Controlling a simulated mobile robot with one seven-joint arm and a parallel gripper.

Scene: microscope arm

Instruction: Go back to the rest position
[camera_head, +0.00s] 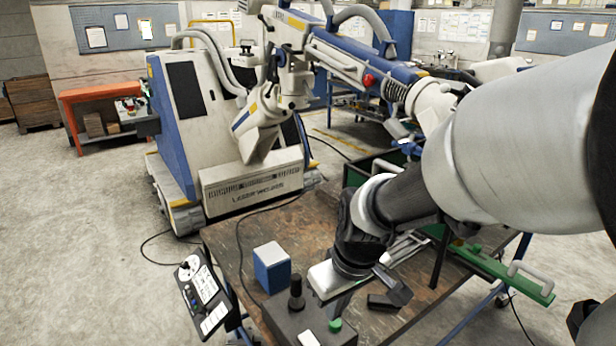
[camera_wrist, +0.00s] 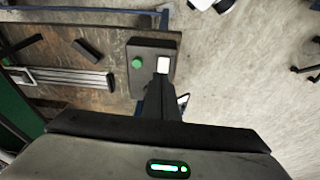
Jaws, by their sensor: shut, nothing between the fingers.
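My gripper (camera_head: 340,308) hangs over the front of the workbench (camera_head: 222,240), beside and above a dark control box (camera_head: 280,322). The box carries a black knob (camera_head: 296,292), a green button (camera_head: 335,325) and a white button (camera_head: 308,339). In the wrist view, the fingers (camera_wrist: 162,84) are together with nothing between them. They point at the control box (camera_wrist: 152,50), close to the white button (camera_wrist: 163,65) and right of the green button (camera_wrist: 137,62). I cannot tell whether the fingers touch the box. The black knob is hidden there.
A blue and white block (camera_head: 271,267) stands behind the box. A control panel (camera_head: 203,297) sits at the bench's left edge. A large white and blue machine (camera_head: 235,130) with an overhead arm stands behind. A green-edged frame (camera_head: 500,275) lies right.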

